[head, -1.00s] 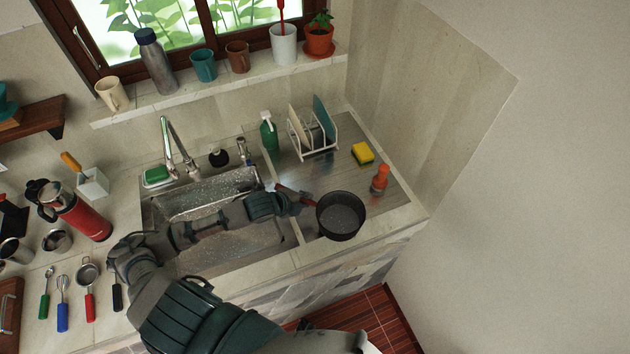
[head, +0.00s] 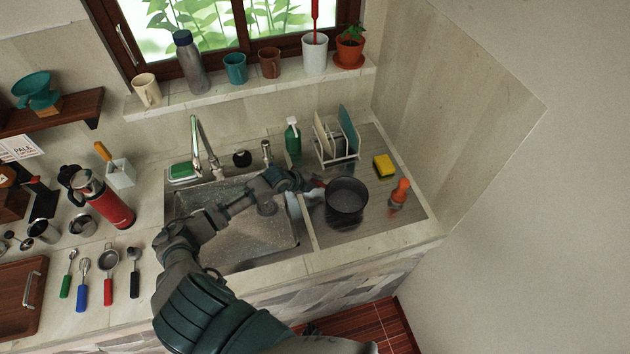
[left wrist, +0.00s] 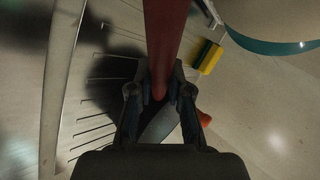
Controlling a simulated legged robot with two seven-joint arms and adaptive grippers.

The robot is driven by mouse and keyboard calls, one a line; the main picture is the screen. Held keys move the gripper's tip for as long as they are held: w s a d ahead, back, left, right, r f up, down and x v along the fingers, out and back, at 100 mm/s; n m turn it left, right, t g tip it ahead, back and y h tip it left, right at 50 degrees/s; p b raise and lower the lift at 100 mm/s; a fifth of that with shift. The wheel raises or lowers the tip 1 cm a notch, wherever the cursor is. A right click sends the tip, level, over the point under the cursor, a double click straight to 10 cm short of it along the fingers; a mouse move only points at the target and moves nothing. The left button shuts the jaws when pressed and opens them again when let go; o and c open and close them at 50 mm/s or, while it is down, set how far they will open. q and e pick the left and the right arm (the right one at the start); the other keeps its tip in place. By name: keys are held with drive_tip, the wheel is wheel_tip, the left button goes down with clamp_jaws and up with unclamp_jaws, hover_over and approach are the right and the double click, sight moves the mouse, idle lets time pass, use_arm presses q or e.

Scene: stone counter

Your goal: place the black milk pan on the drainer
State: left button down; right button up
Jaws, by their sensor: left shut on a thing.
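The black milk pan (head: 347,203) is upright over the drainer (head: 365,228), the grooved metal surface right of the sink. A dark shadow lies beneath it; I cannot tell whether its base touches the metal. My left gripper (head: 316,187) is at the pan's left side, shut on its handle. In the left wrist view the red handle (left wrist: 166,45) runs up from between the fingers (left wrist: 160,92), with drainer slots (left wrist: 98,100) behind; the pan's bowl is not clear there. My right gripper is out of view.
An orange bottle (head: 399,193) and a yellow sponge (head: 384,165) stand right of the pan. A dish rack with plates (head: 336,148) and a green bottle (head: 293,140) are behind it. The sink (head: 245,240) lies left, under my arm. The drainer's front right is bare.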

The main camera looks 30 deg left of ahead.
use_arm(q)
drive_tip(key=shift+a, duration=0.1)
drive_tip(key=c, duration=1.2)
unclamp_jaws()
drive_tip(key=shift+f, duration=0.1)
drive_tip(key=shift+c, duration=0.2)
drive_tip(key=shift+o, duration=0.7)
drive_tip(key=shift+a, duration=0.35)
drive_tip(key=v, duration=1.2)
